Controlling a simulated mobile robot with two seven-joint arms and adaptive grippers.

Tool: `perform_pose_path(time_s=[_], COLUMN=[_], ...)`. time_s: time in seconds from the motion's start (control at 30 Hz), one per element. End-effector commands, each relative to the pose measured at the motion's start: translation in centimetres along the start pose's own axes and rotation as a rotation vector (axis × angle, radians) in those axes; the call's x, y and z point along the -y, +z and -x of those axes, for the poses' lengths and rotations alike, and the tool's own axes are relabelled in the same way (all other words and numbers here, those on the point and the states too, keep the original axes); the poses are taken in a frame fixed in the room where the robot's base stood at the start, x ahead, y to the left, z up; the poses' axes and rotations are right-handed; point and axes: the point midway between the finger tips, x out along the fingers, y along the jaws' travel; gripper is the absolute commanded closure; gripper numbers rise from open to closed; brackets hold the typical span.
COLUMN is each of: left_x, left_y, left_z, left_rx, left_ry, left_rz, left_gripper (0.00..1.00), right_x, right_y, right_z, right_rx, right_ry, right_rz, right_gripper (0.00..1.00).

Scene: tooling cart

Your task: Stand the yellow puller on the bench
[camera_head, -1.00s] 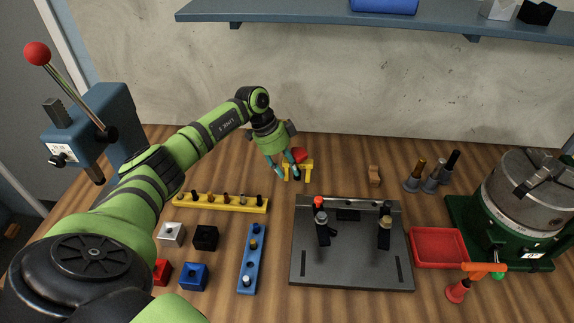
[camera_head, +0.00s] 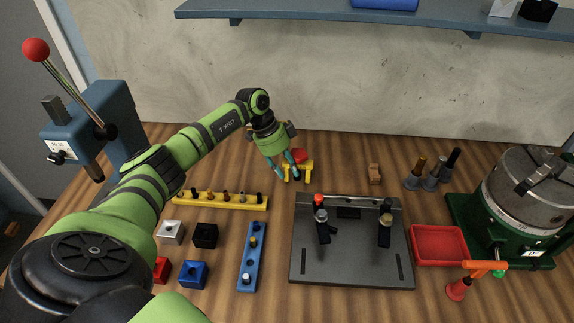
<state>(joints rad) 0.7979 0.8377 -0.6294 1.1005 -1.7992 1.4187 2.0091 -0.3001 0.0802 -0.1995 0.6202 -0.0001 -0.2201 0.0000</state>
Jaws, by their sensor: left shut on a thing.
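The yellow puller (camera_head: 306,165) is at the back of the wooden bench (camera_head: 340,147), a little left of the bench's middle. It has a yellow crossbar with legs pointing down and a red part on top. My left gripper (camera_head: 290,173) is shut on it from above and behind, with teal fingers at its middle and left side. The puller looks upright. I cannot tell whether its feet touch the bench. My right gripper is not in view.
The dark fixture plate (camera_head: 350,262) with black clamps lies in front of the puller. A yellow strip (camera_head: 222,203) with pegs is to the left.

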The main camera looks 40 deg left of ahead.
Motion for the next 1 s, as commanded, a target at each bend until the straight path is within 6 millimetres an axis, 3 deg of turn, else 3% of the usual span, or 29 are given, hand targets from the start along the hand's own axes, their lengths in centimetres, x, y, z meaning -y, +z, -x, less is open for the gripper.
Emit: perform_pose_path(time_s=[0.5,0.53,0.6,1.0], left_x=[0.04,0.05,0.05,-0.01], left_y=[0.29,0.27,0.27,0.44], left_z=[-0.86,-0.83,-0.8,-0.52], left_rx=[-0.003,-0.003,-0.003,0.002], left_ry=[-0.002,-0.002,-0.002,0.0], left_rz=[0.0,0.0,0.0,0.0], left_gripper=[1.0,0.55,0.36,0.36], right_x=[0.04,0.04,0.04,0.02], right_y=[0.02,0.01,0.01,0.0], right_z=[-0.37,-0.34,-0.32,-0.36], right_rx=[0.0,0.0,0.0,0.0], right_ry=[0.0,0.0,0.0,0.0], right_rz=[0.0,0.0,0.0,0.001], right_gripper=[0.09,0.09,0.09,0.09])
